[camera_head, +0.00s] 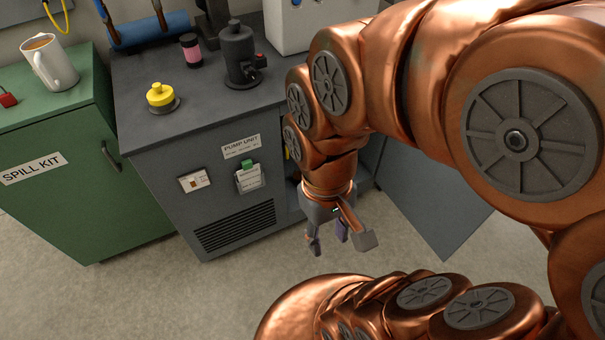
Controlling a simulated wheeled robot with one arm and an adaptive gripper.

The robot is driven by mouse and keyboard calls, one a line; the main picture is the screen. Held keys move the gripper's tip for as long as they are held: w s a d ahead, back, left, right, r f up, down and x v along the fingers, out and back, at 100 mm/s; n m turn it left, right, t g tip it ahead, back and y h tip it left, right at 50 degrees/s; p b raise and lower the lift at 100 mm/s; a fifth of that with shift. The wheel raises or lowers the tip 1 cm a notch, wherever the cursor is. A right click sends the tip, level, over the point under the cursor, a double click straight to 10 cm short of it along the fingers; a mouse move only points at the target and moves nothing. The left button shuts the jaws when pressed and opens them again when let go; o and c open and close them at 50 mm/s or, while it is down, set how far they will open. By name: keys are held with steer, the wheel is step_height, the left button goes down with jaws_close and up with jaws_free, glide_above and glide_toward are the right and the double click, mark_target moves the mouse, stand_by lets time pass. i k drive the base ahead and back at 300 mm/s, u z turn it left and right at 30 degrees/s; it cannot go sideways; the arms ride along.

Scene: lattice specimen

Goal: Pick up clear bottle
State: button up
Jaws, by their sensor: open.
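I cannot make out a clear bottle in the head view. A small pink container with a dark lid (191,51) stands on the dark top of the pump unit cabinet (160,130), but I cannot tell whether it is see-through. My gripper (340,240) is open and points down in front of the cabinet's right side, over the floor. No object shows between its fingers. My copper arm covers much of the right side of the view, so what lies behind it is hidden.
On the cabinet stand a yellow-topped knob (161,97), a dark pump-like device (240,57) and a blue roll (150,29). A white mug (50,62) and a red object (7,98) are on the green spill kit cabinet (75,190). Floor (180,300) at the front left is clear.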

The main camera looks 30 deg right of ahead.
mark_target(297, 175)
steer(key=z, duration=0.5)
steer(key=k, duration=1.15)
steer(key=u, duration=0.25)
steer(key=i, duration=0.75)
steer(key=u, duration=0.35)
